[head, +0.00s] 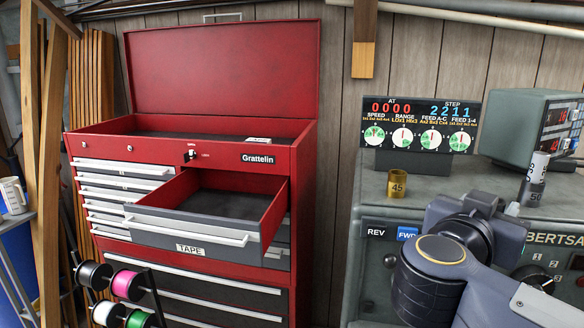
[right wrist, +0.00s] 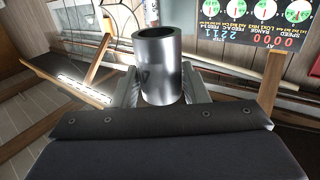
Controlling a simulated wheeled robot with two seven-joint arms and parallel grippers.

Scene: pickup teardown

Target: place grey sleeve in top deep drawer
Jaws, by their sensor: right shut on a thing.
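A silver-grey sleeve (right wrist: 160,65), a hollow cylinder, stands between the fingers of my right gripper (right wrist: 158,92), which is shut on it. In the head view, a light grey sleeve (head: 539,166) shows just above a darker piece marked 50 (head: 530,193), near my right gripper; whether these two touch is unclear. The open drawer (head: 212,212) of the red tool chest, labelled TAPE, is pulled out at left, with a bare dark floor. My right gripper is well to the right of it, over the grey machine. My left gripper is not in view.
A brass sleeve marked 45 (head: 397,184) stands on the machine top (head: 372,181). A digital readout (head: 420,124) and a grey box (head: 530,125) stand behind. Coloured spools (head: 127,285) are at lower left. The red lid (head: 222,68) stands raised.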

